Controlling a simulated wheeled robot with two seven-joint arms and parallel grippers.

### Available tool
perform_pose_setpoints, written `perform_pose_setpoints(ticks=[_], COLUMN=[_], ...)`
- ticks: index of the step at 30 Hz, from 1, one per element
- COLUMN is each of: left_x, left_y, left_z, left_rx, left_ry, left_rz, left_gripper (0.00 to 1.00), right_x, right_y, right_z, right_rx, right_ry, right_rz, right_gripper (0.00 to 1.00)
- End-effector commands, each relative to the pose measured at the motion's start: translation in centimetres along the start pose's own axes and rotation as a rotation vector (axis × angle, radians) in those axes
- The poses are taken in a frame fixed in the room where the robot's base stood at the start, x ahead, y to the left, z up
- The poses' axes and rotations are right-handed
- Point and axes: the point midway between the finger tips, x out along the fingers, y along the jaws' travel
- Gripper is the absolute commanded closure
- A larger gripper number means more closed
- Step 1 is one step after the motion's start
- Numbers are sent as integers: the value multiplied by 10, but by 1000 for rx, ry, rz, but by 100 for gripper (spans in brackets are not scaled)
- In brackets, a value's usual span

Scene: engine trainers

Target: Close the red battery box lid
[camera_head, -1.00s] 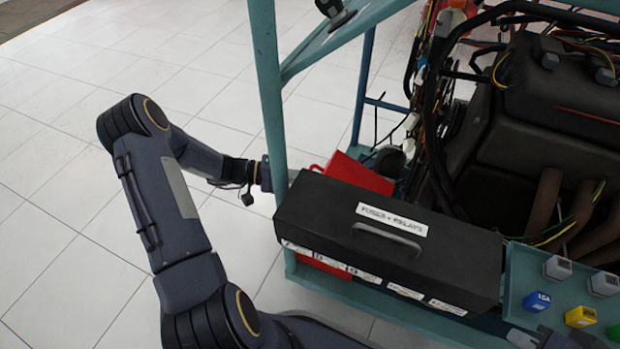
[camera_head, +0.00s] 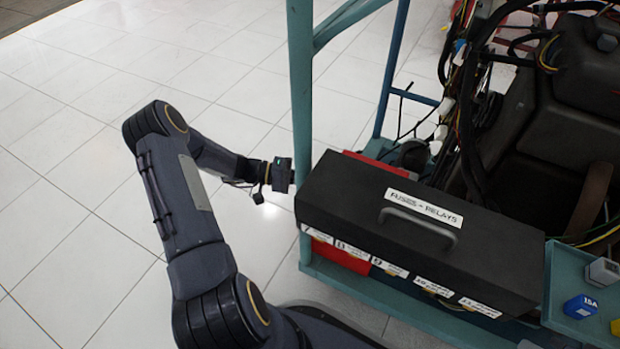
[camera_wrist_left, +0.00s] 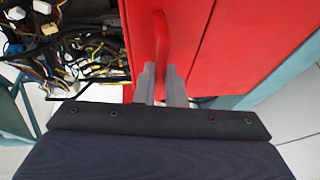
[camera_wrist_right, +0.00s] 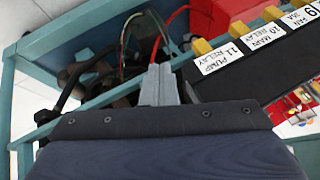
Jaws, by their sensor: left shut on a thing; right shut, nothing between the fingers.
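The red battery box is mostly hidden in the head view behind the black fuse box (camera_head: 400,240). A strip of red (camera_head: 375,155) shows past its back edge, and a red patch (camera_head: 343,258) shows low on its front. In the left wrist view, my left gripper (camera_wrist_left: 160,85) is shut on the red handle (camera_wrist_left: 162,40) of a red panel (camera_wrist_left: 190,22). A seam separates this from another red face (camera_wrist_left: 255,50). My left fingers are hidden in the head view. My right gripper (camera_wrist_right: 158,85) is shut and empty; part of a red box (camera_wrist_right: 225,12) shows beyond it.
A teal frame post (camera_head: 301,90) stands beside my left wrist. Wires and hoses (camera_head: 470,110) lie right of the red strip. A teal tray (camera_head: 565,280) with coloured blocks is at the lower right. The tiled floor at left is clear.

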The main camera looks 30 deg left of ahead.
Motion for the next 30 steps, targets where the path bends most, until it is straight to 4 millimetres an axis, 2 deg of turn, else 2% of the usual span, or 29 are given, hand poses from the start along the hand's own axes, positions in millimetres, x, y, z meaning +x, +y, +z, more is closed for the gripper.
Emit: perform_pose_setpoints(ticks=[1,6,7,11,25,30], left_x=[0,0,0,0,-1,-17], left_y=[-15,-16,-16,-16,-12,-9], left_z=[5,5,5,5,3,2], left_rx=[-11,-12,-12,-13,-10,-10], left_ry=[-3,-3,-3,-3,1,6], left_rz=[-30,-30,-30,-29,-26,-28], left_gripper=[100,100,86,69,68,68], right_x=[2,2,2,2,1,-5], right_y=[1,1,1,1,0,-2], right_z=[1,1,1,1,1,-3], right_rx=[0,0,0,0,0,0], right_ry=[0,0,0,0,0,0], right_rz=[0,0,0,0,0,0], right_gripper=[100,100,100,100,100,100])
